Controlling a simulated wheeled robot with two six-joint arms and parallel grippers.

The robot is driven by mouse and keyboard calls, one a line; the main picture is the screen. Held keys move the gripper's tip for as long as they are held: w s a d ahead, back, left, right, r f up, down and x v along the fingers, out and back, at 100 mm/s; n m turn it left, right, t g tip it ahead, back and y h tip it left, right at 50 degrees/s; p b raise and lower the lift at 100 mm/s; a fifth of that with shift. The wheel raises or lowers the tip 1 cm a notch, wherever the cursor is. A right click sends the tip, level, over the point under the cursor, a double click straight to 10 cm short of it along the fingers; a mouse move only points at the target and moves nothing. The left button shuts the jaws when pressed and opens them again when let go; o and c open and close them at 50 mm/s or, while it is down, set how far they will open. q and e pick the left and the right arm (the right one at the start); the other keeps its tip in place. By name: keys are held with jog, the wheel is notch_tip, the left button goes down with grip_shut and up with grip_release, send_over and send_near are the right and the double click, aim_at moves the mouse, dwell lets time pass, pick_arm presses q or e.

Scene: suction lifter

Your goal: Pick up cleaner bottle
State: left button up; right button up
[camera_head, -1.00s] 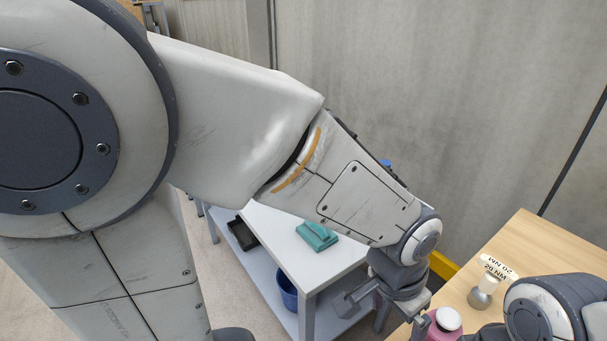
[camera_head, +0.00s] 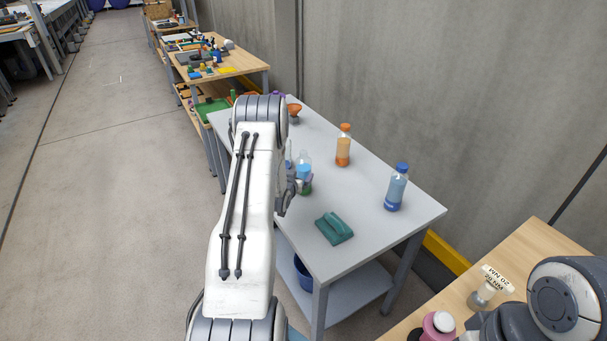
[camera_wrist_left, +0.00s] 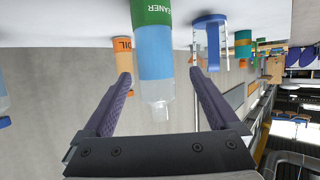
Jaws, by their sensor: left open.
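The cleaner bottle (camera_head: 305,178) stands upright on the grey table, with a clear top, blue liquid and a green label at the bottom. In the left wrist view, which is upside down, the cleaner bottle (camera_wrist_left: 154,50) shows its green label and blue body, and its clear neck lies between the two fingers. My left gripper (camera_head: 290,187) is beside the bottle in the head view, partly hidden by my arm. In the left wrist view my left gripper (camera_wrist_left: 160,80) is open, with a gap on each side of the bottle.
An orange oil bottle (camera_head: 343,146) and a blue-capped bottle (camera_head: 396,188) stand further right on the table (camera_head: 372,215). A teal block-like item (camera_head: 334,228) lies near the front. A wooden bench (camera_head: 535,250) at right holds a pink bottle (camera_head: 438,325).

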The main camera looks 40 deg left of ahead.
aim_at(300, 173)
pick_arm(q)
jog(key=x, duration=0.3)
jog(key=shift+w+a+f+p, duration=0.1)
jog(key=shift+w+f+p, duration=0.05)
jog(key=shift+w+p, duration=0.25)
jog(key=shift+w+f+p, duration=0.15)
jog(key=shift+w+p, duration=0.2)
jog(key=shift+w, duration=0.05)
jog(key=p+x, duration=0.1)
jog(key=x, duration=0.2)
jog(key=shift+f, duration=0.15)
jog(key=shift+w+a+f+p, duration=0.1)
jog(key=shift+w+f+p, duration=0.25)
jog(key=shift+w, duration=0.3)
jog(key=shift+r, duration=0.1)
grip_shut()
